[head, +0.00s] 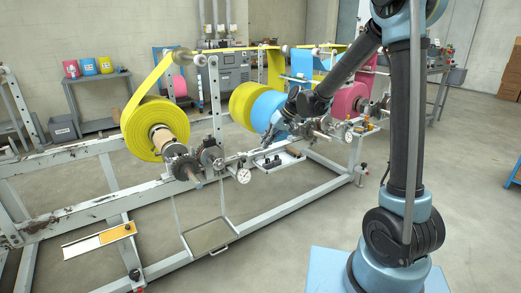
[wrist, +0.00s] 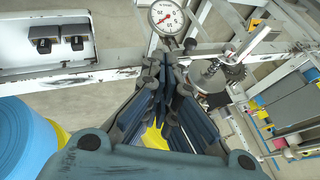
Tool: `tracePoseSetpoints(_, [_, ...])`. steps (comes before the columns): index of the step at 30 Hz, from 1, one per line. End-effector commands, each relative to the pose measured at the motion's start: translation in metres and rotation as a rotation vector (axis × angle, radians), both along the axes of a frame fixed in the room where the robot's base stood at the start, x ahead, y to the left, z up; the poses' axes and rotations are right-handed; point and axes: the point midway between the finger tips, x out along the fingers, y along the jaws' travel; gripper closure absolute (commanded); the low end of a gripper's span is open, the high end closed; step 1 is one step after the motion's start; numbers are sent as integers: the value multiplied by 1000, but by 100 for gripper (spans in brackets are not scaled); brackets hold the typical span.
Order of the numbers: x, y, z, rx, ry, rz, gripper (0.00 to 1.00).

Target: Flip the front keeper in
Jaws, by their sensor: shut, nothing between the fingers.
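My gripper (head: 268,141) is at the machine's front rail, just in front of the blue roll (head: 266,110). In the wrist view its dark fingers (wrist: 168,68) are shut with nothing held between them. A round dial gauge (wrist: 166,17) lies just beyond the fingertips. A toothed wheel with shaft fittings (wrist: 236,72) and a metal lever-like part (wrist: 254,40) are to the right of the fingers, apart from them. I cannot tell for certain which small part is the front keeper, or how it stands.
The large yellow roll (head: 150,128) sits on a shaft at the left, with another gauge (head: 243,175) near it. A white-painted rail (wrist: 110,62) crosses beyond my fingers. A pink roll (head: 350,99) stands farther right.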

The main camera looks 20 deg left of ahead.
Motion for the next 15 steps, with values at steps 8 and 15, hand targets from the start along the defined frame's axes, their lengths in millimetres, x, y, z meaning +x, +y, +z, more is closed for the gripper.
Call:
tracePoseSetpoints(8, [1,-18,25,-1,0,-1,100])
tracePoseSetpoints(15, [1,-21,29,-1,0,-1,100])
